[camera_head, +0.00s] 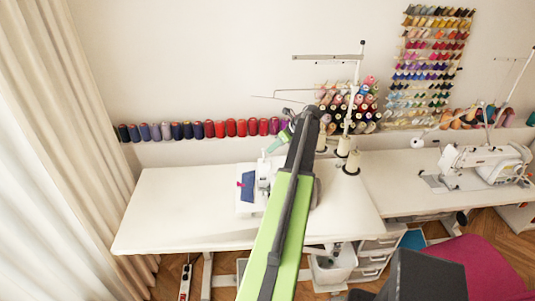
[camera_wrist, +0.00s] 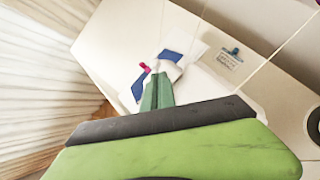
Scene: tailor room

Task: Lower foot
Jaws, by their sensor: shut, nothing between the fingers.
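The white sewing machine (camera_head: 263,173) stands on the left white table, partly hidden behind my green arm. A blue piece of cloth (camera_head: 247,187) lies at its left side, with a small red-pink part at its edge. My gripper (camera_head: 273,147) is shut and empty, its green fingers above and just behind the machine in this view. In the wrist view the shut fingers (camera_wrist: 158,80) point toward the machine's white body (camera_wrist: 172,68), the blue cloth (camera_wrist: 138,86) and a small magenta part (camera_wrist: 146,67). I cannot tell whether the fingers touch anything. The presser foot cannot be made out.
The left table (camera_head: 170,207) is clear left of the machine. A row of thread spools (camera_head: 209,129) runs along the wall. Thread stands with cones (camera_head: 351,161) rise right of my arm. A second sewing machine (camera_head: 485,163) stands on the right table. A pink chair (camera_head: 480,265) is at lower right.

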